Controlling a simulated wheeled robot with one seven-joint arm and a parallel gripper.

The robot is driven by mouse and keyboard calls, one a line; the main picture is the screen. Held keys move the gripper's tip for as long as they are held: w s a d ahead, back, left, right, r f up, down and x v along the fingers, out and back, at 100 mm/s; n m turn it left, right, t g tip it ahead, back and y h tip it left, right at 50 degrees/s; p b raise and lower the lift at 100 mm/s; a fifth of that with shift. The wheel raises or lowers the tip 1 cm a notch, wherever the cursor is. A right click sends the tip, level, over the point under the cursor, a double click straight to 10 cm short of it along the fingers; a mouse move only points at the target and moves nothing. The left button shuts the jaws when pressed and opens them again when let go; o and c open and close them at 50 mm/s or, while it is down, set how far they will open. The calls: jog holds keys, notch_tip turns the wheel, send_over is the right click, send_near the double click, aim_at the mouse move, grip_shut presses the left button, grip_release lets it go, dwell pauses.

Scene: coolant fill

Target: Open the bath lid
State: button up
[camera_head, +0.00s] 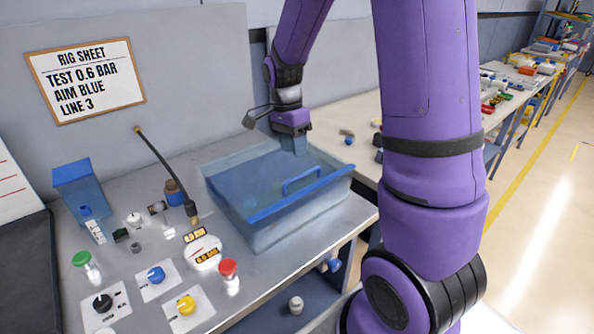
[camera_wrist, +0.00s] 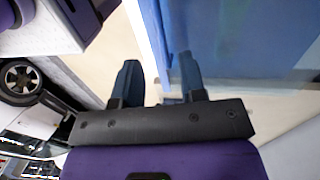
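The bath (camera_head: 290,225) is a clear, bluish box on the metal bench, in the middle of the head view. Its see-through blue lid (camera_head: 235,182) appears to lie over the top, with a solid blue front edge and a raised blue handle (camera_head: 301,180) near that edge. My gripper (camera_head: 294,145) points down at the bath's far right side, behind the handle and apart from it. In the wrist view my gripper (camera_wrist: 160,75) has its two dark fingers spread, with nothing clearly held between them. A blue surface, probably the bath or lid, lies close by the right finger.
Left of the bath stand a hose (camera_head: 165,168), a gauge (camera_head: 203,252), a red knob (camera_head: 228,268), a yellow knob (camera_head: 186,305) and a blue container (camera_head: 80,190). A wall (camera_head: 200,60) rises behind. A pale table (camera_head: 350,118) lies beyond the bath.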

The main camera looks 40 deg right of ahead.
jog(key=f, duration=0.3)
jog(key=s+f, duration=0.1)
jog(key=f, duration=0.3)
jog(key=shift+s, duration=0.2)
grip_shut()
